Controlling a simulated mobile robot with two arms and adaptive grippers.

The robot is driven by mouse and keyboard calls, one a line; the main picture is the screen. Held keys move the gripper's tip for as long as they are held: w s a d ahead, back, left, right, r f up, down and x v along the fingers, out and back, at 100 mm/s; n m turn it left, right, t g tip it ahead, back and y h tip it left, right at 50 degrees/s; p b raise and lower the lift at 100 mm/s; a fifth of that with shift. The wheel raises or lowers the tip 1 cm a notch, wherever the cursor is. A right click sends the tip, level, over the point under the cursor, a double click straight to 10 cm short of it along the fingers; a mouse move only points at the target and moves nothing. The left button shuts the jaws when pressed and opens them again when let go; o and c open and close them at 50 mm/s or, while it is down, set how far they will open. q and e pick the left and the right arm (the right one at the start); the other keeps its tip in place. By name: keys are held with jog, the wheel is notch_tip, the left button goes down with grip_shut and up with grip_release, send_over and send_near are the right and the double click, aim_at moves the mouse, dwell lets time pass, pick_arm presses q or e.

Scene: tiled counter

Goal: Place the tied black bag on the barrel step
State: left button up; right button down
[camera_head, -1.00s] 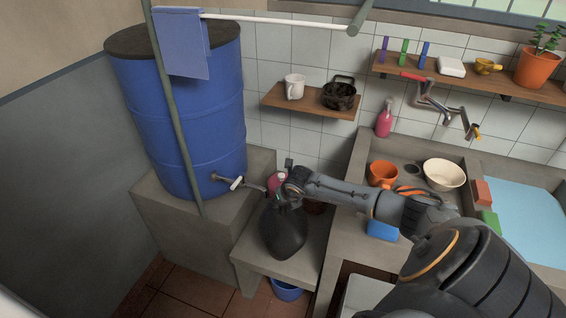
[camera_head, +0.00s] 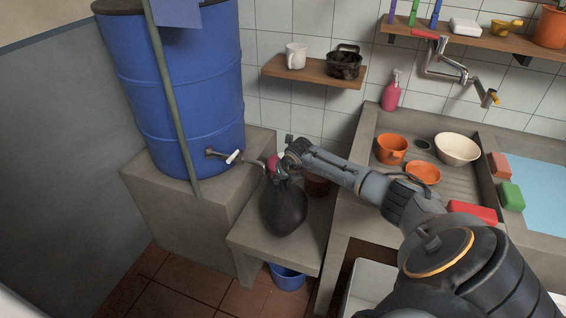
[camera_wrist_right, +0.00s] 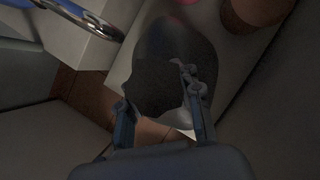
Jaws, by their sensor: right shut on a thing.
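The tied black bag (camera_head: 284,212) is upright over the low concrete step (camera_head: 252,236) beside the barrel's block. Whether its base rests on the step is hard to tell. My right gripper (camera_head: 279,170) is shut on the bag's tied neck, coming in from the right. In the right wrist view, the bag (camera_wrist_right: 165,60) lies between and beyond the fingers of my right gripper (camera_wrist_right: 155,92). The blue barrel (camera_head: 190,100) stands on the higher concrete block (camera_head: 190,215) at left. My left gripper is out of view.
The barrel's tap (camera_head: 225,155) sticks out close to the gripper. A brown pot (camera_head: 317,186) stands behind the bag. A blue bucket (camera_head: 287,277) is on the floor beneath the step. The sink counter (camera_head: 350,210) with an orange cup (camera_head: 391,149) is at right.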

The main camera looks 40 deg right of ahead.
jog(key=shift+w+f, duration=0.1)
jog(key=shift+f, duration=0.7)
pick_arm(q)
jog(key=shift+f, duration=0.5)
pick_arm(e)
jog(key=shift+r, duration=0.1)
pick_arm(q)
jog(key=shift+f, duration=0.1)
pick_arm(e)
jog(key=c, duration=0.9)
grip_release()
